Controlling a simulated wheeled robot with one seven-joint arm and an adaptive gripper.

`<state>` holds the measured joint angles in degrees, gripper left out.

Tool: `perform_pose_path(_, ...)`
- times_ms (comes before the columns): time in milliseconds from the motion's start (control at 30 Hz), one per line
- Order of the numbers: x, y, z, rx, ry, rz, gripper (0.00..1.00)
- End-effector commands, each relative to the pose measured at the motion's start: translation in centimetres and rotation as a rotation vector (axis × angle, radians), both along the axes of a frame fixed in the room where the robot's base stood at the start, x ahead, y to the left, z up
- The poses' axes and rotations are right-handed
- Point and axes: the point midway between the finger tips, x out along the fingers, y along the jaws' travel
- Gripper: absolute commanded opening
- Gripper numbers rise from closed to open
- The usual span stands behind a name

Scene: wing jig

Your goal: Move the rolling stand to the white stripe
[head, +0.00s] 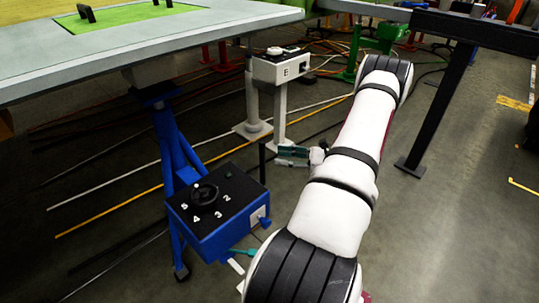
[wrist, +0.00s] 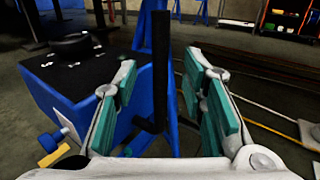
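The blue rolling stand (head: 212,222) has a black top with a dial and numbers, and a caster shows at its foot. A black upright handle (head: 262,165) rises at its right side. My gripper (head: 290,154) is just right of this handle. In the wrist view my gripper (wrist: 163,98) is open, its teal pads apart, with the black handle (wrist: 161,60) seen between them and no contact visible. The stand's blue box (wrist: 75,95) is at left there. A thin white stripe (head: 105,187) runs along the floor behind the stand, partly hidden by blue legs.
A yellow stripe (head: 110,216) runs beside the white one. A large grey table (head: 130,52) overhangs at upper left. A grey post with a box marked E (head: 280,70) stands behind. A black frame leg (head: 440,110) is at right. Open floor lies at lower right.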

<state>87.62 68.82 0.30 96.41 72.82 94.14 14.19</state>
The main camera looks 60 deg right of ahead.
Motion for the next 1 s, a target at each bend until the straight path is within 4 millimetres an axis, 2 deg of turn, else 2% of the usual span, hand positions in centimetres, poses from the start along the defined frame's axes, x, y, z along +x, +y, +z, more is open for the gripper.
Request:
perform_pose_path(100, -2.0, -0.8, 0.0, -0.001, 0.0, -0.002, 0.38)
perform_pose_path(300, -3.9, -1.5, 0.0, -0.001, 0.001, 0.0, 0.38)
perform_pose_path(1000, -4.3, -1.6, 0.0, 0.0, 0.0, 0.001, 0.38)
